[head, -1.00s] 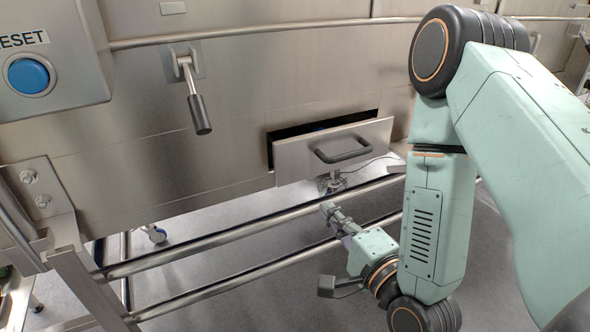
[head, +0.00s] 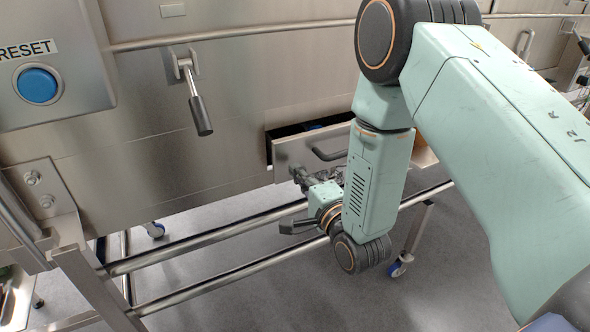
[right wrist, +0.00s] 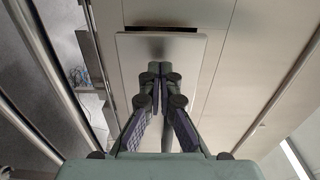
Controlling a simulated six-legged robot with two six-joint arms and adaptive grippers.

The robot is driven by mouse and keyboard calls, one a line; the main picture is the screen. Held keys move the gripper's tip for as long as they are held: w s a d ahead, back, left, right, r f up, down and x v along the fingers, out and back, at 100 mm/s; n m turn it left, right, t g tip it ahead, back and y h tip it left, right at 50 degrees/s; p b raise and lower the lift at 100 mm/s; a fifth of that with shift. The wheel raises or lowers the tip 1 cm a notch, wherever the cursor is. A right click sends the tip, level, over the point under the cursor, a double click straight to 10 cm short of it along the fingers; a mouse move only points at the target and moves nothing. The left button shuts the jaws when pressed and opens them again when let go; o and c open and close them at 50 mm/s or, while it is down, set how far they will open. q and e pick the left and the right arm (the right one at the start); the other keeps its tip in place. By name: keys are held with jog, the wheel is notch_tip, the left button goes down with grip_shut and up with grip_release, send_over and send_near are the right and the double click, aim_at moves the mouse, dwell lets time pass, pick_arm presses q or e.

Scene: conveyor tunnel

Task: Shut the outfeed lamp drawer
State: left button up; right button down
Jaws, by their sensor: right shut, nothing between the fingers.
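The outfeed lamp drawer (head: 286,153) stands partly out of the steel machine wall, with a dark gap along its top and something blue just visible inside. Its dark bar handle (head: 328,154) is partly covered by my right arm. My right gripper (head: 296,173) is in front of the lower left part of the drawer front. In the right wrist view its fingertips (right wrist: 160,68) are together and empty over the plain drawer front (right wrist: 185,47); I cannot tell whether they touch it. The handle does not show clearly there. My left gripper is not in view.
A lever (head: 200,110) hangs on the wall left of the drawer, beside a blue reset button (head: 37,85). Steel rails (head: 215,241) run below and in front of the drawer. A long bar (head: 270,34) crosses above it. Grey floor lies beneath.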

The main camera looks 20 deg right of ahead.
aim_at(289, 161)
jog(key=shift+w+a, duration=0.1)
jog(key=shift+w, duration=0.8)
jog(key=w+b, duration=0.1)
jog(key=w, duration=0.3)
jog(key=shift+w+a, duration=0.15)
jog(key=shift+w, duration=0.15)
jog(key=shift+s+r, duration=0.1)
jog(key=shift+r, duration=0.1)
jog(key=shift+f, duration=0.1)
